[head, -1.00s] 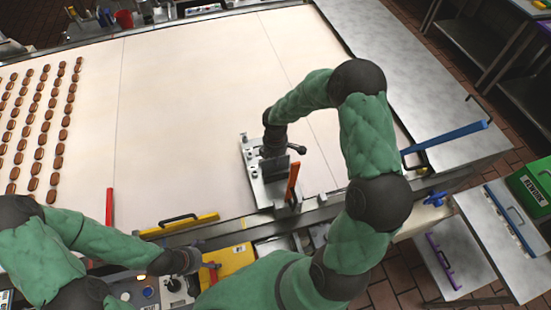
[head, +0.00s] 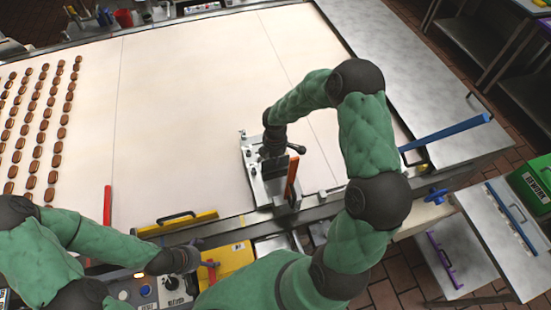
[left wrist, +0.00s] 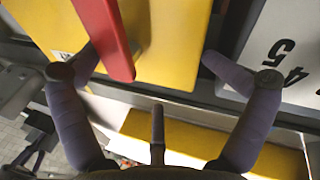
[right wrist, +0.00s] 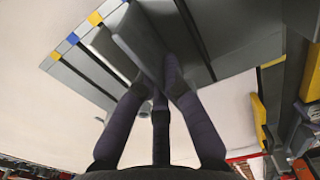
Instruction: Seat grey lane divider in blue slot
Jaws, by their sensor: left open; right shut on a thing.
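My right gripper (head: 274,155) is over a grey metal fixture (head: 256,186) at the front edge of the pale work surface. In the right wrist view its fingers (right wrist: 165,82) are shut on a flat grey plate (right wrist: 138,48), which looks like the lane divider. The plate stands against a grey slotted block (right wrist: 84,72) with yellow and blue marks on its edge. One blue mark (right wrist: 73,38) shows. I cannot tell whether the plate's lower edge is in a slot. My left gripper (left wrist: 150,58) is open, its fingers either side of a red bar (left wrist: 108,38) on a yellow box.
An orange upright bar (head: 291,177) stands beside the fixture. A metal rail runs along the front edge. A yellow bar with a black handle (head: 186,222) and a red bar (head: 107,206) are to the left. Rows of brown biscuits (head: 35,125) lie far left. The middle surface is clear.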

